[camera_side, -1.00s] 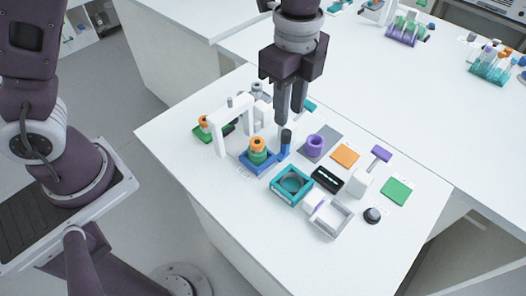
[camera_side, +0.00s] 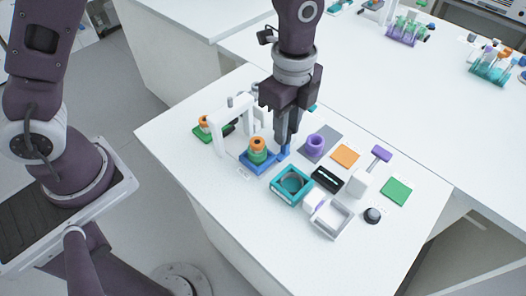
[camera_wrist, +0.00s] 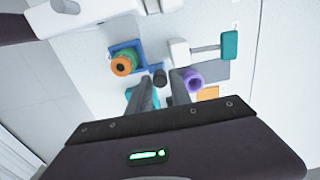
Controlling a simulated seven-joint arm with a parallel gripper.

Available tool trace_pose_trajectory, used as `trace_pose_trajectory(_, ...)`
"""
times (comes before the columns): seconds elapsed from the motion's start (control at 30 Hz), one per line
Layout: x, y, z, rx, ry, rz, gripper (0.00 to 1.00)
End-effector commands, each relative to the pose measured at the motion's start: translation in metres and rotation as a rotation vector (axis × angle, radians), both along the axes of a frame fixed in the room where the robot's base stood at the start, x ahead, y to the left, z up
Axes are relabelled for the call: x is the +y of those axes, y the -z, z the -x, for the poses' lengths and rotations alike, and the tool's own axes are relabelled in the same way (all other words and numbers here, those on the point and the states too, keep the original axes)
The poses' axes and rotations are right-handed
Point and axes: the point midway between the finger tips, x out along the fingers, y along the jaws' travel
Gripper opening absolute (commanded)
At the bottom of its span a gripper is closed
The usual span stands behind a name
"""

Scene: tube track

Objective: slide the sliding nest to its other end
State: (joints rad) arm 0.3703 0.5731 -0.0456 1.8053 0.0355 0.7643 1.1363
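The sliding nest is a blue tray (camera_side: 259,164), also in the wrist view (camera_wrist: 115,49). It carries a green part with an orange ringed top (camera_side: 257,147), seen from above in the wrist view (camera_wrist: 123,64). A blue upright handle (camera_side: 284,151) with a dark top (camera_wrist: 160,76) rises at the nest's right side. My gripper (camera_side: 283,143) points down at this handle. In the wrist view my gripper (camera_wrist: 162,82) is open, with one finger on each side of the dark top and gaps visible. In the side view the fingers hide the handle's upper part.
A white arch (camera_side: 219,128) stands just left of the nest. A purple ring (camera_side: 316,142) is close on the right. A teal square frame (camera_side: 292,185), a black block (camera_side: 327,179) and a white tray (camera_side: 332,218) lie nearer the front. The table's front left is clear.

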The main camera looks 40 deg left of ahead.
Motion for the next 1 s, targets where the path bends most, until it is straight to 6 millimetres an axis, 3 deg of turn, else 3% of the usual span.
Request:
trace_pose_trajectory(0.03,0.000,0.000,0.000,0.000,0.000,0.000,0.12)
trace_pose_trajectory(0.1,0.000,0.000,0.000,0.000,0.000,0.000,0.00)
trace_pose_trajectory(0.27,0.002,0.000,0.000,0.000,-0.001,0.000,0.00)
trace_pose_trajectory(1.0,0.047,-0.001,-0.001,-0.003,-0.002,0.001,0.00)
